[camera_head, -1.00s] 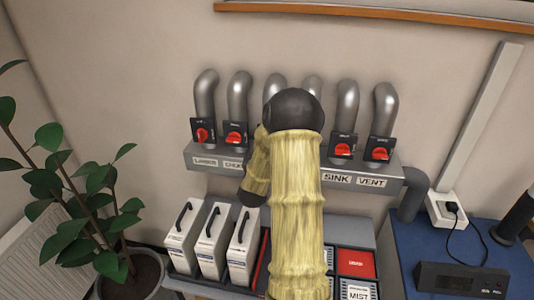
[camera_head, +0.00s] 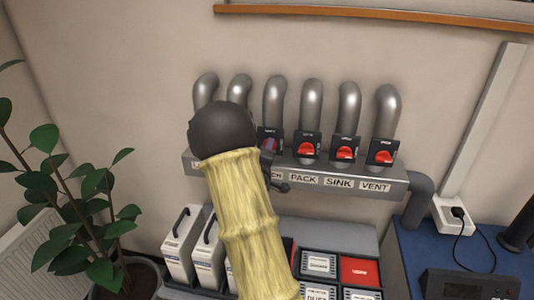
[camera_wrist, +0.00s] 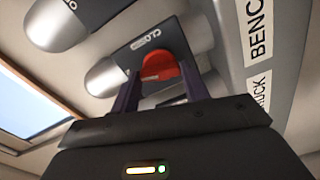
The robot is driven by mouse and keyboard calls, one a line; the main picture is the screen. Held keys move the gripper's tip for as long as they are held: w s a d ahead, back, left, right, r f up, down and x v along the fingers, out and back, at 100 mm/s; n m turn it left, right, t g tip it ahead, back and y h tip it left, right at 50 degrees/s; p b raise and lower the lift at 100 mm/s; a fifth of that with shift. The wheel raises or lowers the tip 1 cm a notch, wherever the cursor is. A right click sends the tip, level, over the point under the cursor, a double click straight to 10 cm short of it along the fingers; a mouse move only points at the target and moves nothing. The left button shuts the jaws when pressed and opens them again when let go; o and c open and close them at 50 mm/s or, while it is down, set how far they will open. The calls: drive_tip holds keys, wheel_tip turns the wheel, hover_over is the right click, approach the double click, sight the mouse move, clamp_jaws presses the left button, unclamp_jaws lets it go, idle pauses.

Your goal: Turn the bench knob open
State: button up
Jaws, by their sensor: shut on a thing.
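The bench knob (camera_head: 270,145) is the red knob on the third valve from the left, above a label ending in "CH". My gripper (camera_wrist: 159,77) is shut on it, with one dark finger on each side of the red handle (camera_wrist: 158,66) in the wrist view. The knob's dark plate and the silver pipe lie behind it. In the head view my arm and the fingers cover part of this valve, so the knob's exact angle is hard to tell.
The red knobs of the pack (camera_head: 306,150), sink (camera_head: 344,154) and vent (camera_head: 381,157) valves stand close by on the right along the grey manifold (camera_head: 398,183). My arm hides the two left valves' knobs. Bins and white cases stand below; a plant (camera_head: 75,220) is at left.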

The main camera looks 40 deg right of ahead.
drive_tip(key=shift+n, duration=1.6)
drive_tip(key=o, duration=1)
drive_tip(key=shift+b+v, duration=6.2)
drive_tip(key=shift+v, duration=2.55)
